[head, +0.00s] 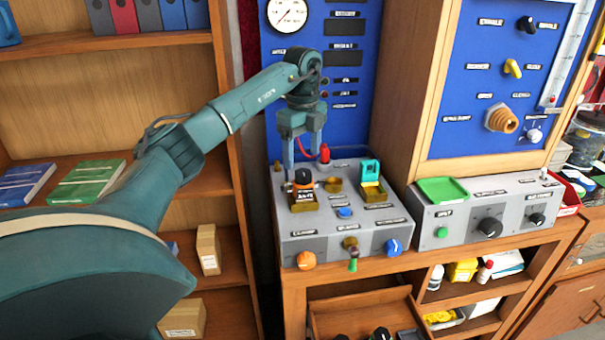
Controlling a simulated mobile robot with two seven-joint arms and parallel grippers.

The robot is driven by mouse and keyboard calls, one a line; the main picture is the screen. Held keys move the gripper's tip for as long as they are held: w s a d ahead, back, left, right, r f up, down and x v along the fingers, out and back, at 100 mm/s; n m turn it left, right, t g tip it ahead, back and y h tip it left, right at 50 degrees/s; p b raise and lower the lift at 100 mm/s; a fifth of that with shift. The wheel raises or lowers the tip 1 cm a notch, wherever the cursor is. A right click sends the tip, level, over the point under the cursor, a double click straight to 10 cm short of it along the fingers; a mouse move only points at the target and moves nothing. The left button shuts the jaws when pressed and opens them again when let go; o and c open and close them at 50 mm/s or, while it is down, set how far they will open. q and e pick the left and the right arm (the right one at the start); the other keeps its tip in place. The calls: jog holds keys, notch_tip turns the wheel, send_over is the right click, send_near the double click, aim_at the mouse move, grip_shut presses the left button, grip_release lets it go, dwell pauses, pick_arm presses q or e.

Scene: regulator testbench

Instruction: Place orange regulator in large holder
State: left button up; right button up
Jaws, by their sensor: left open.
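A small orange regulator (304,187) with a dark top and a pale label stands upright at a brass-coloured holder (305,204) on the left of the grey testbench box. I cannot tell whether it is fully seated. A second brass-coloured holder (373,194) at the right of the box top carries a teal part (370,170). I cannot tell from this view which holder is the large one. My left gripper (303,160) points down with its fingers apart, just above the orange regulator. Nothing is seen between its fingers. My right gripper is out of view.
A red-tipped part (325,153) stands behind the gripper, with a blue gauge panel (345,60) behind the box. A tall wooden cabinet (405,80) rises to the right. A second grey box with a green tray (442,190) stands beside the testbench box.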

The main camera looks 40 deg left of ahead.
pick_arm(q)
notch_tip(320, 180, up, 4)
jog(key=shift+f, duration=0.2)
jog(key=w+d+f+m+h, duration=0.1)
jog(key=d+f+m+h, duration=0.2)
jog(key=d+f, duration=0.5)
jog(key=w+d+f+m+h, duration=0.1)
jog(key=d+f+m+h, duration=0.35)
jog(key=d, duration=0.75)
jog(key=s+d+f+n+t+h, duration=0.1)
jog(key=s+d+t+h, duration=0.3)
jog(key=d, duration=0.5)
jog(key=s+d+f+n+t+h, duration=0.1)
jog(key=s+d+h, duration=0.1)
jog(key=d+h, duration=0.55)
jog(key=s+a+f+n+t+y, duration=0.2)
jog(key=s+a+f+n+y, duration=0.1)
jog(key=s+f+n+y, duration=0.5)
jog(key=s+a+f+n+t+y, duration=0.3)
jog(key=s+f+n+y, duration=0.5)
jog(key=s+f+n, duration=0.3)
notch_tip(320, 180, down, 2)
jog(key=shift+s+a+f+n, duration=0.1)
jog(key=shift+s+a+n, duration=0.3)
jog(key=shift+n, duration=0.55)
